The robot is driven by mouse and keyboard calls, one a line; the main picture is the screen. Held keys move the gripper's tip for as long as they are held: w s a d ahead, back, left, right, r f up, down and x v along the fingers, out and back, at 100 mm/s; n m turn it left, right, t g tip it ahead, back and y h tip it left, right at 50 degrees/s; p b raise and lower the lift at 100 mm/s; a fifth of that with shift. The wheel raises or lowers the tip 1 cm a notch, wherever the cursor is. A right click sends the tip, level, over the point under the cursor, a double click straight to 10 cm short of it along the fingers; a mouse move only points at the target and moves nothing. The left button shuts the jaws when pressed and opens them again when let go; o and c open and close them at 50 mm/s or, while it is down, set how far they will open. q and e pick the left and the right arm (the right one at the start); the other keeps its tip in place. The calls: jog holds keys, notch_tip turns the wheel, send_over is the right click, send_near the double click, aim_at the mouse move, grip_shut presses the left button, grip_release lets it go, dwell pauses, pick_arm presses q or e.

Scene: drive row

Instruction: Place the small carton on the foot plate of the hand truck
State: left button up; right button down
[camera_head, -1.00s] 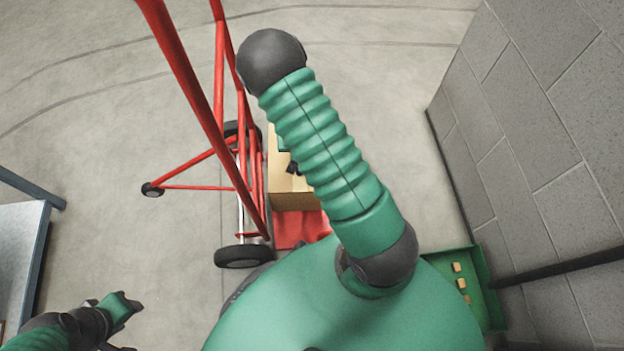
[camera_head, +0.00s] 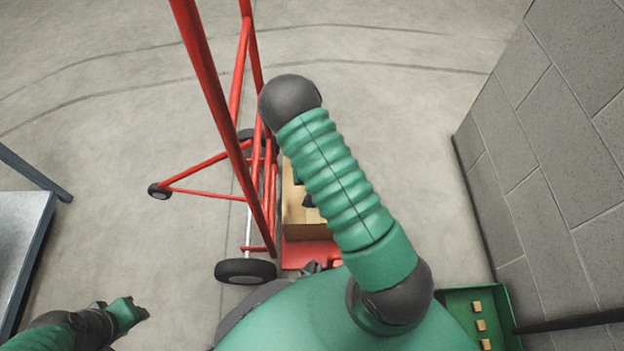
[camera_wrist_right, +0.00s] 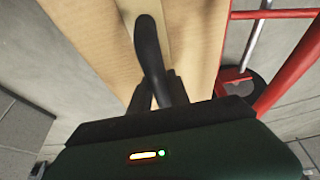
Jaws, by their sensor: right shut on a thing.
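The small carton (camera_head: 305,222) is a tan box, partly hidden behind my right arm in the head view. My right gripper (camera_head: 309,201) is shut on it. In the right wrist view the carton (camera_wrist_right: 95,50) fills the upper middle, with the dark fingers (camera_wrist_right: 158,85) on it. The red hand truck (camera_head: 215,95) stands left of the carton. Its red foot plate (camera_head: 308,255) shows below the carton in the picture. I cannot tell whether the carton touches it. My left gripper (camera_head: 128,314) is low at the left, away from the truck; its jaws are unclear.
A green tray (camera_head: 497,302) with several small tan blocks is at the lower right. A grey block wall (camera_head: 560,150) stands at the right. A metal-topped table (camera_head: 22,235) is at the left edge. The floor (camera_head: 400,60) beyond the truck is clear.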

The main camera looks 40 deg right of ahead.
jog(key=c, duration=1.2)
grip_release()
jog(key=shift+c, duration=0.2)
jog(key=p+v, duration=0.7)
jog(key=v, duration=0.4)
jog(key=shift+w+r, duration=0.1)
jog(key=shift+r, duration=0.45)
jog(key=shift+s+a, duration=0.1)
jog(key=shift+s, duration=0.1)
